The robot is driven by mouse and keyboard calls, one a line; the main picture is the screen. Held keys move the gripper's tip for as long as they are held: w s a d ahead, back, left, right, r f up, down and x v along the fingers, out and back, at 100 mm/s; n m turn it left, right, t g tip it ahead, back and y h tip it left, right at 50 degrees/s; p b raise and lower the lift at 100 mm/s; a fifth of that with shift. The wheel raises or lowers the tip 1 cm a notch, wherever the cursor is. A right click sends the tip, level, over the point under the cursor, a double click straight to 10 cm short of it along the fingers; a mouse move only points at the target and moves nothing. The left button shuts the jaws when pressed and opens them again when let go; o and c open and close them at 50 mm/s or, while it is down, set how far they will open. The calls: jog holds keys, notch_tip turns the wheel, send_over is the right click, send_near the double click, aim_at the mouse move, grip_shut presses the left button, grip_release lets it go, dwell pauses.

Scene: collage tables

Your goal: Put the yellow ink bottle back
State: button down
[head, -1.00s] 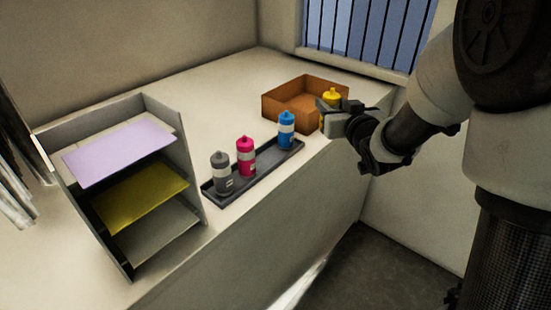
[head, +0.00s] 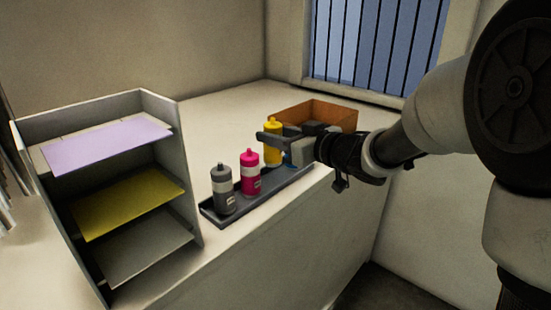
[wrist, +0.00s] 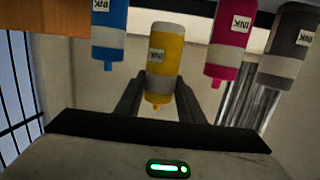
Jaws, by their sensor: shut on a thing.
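The yellow ink bottle (head: 272,128) is upright in my gripper (head: 273,142). In the wrist view the yellow bottle (wrist: 166,48) sits between the two fingers (wrist: 158,92). In the head view it appears between the magenta bottle (head: 250,176) and the mostly hidden blue bottle (head: 291,163), near the back edge of the dark tray (head: 240,208). I cannot tell whether its base touches anything. The grey bottle (head: 223,190) and the magenta bottle stand on the tray. My gripper covers most of the blue bottle, which shows clearly in the wrist view (wrist: 108,25).
An orange-brown open box (head: 335,112) stands behind my gripper at the right. A grey shelf (head: 160,110) with lilac, yellow and grey sheets stands at the left. The white tabletop (head: 215,110) behind the tray is clear. A barred window (head: 375,40) is at the back.

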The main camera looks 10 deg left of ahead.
aim_at(279, 154)
notch_tip(279, 154, down, 5)
jog(key=shift+r+b, duration=0.2)
jog(key=shift+b, duration=0.45)
jog(key=shift+f, duration=0.2)
jog(key=c, duration=1.2)
grip_release()
